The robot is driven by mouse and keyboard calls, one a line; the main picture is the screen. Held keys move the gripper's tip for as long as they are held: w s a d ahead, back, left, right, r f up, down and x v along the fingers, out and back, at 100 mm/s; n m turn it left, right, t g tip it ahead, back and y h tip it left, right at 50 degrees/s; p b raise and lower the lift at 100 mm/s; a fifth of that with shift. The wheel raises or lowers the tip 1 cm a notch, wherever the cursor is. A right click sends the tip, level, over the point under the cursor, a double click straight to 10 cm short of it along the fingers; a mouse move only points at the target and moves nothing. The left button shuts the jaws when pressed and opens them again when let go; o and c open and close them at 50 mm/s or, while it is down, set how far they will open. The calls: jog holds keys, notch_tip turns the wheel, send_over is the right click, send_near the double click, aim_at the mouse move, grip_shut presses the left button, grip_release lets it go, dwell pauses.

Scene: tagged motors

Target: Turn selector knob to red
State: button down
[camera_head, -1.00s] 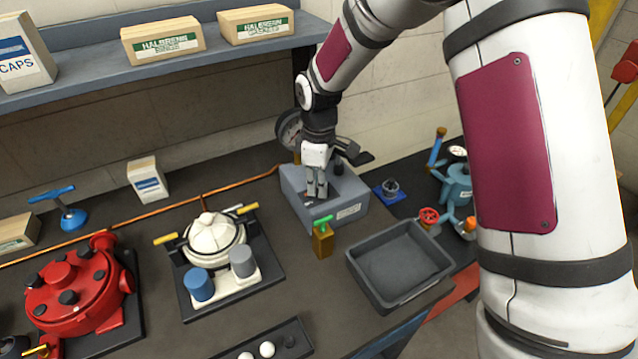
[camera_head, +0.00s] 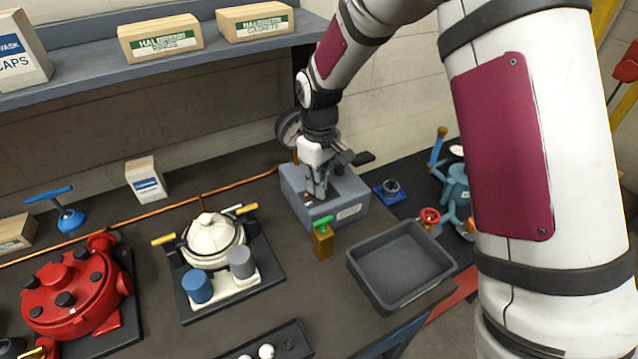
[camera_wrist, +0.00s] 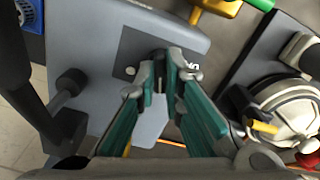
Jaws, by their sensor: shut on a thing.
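The grey selector box (camera_head: 330,218) stands at the back of the bench, and its top panel (camera_wrist: 160,30) fills the upper left of the wrist view. My gripper (camera_head: 316,196) reaches down onto the box top. In the wrist view my gripper (camera_wrist: 167,76) has its teal-padded fingers closed around a small dark selector knob (camera_wrist: 160,71), mostly hidden between the fingertips. A dark plate with partly covered white lettering lies behind the tips. A small orange-red spot shows beside the fingers. The knob's exact pointing direction cannot be read.
A green-handled brass valve (camera_head: 323,240) stands just in front of the box. A grey tray (camera_head: 400,265) is at the right, and a cream-domed unit (camera_head: 213,243) at the left. A round gauge (camera_head: 290,130) is behind the box. A shelf (camera_head: 170,65) hangs above.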

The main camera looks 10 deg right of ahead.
jog(key=shift+m, duration=1.9)
jog(key=c, duration=1.7)
grip_release()
notch_tip(320, 180, up, 12)
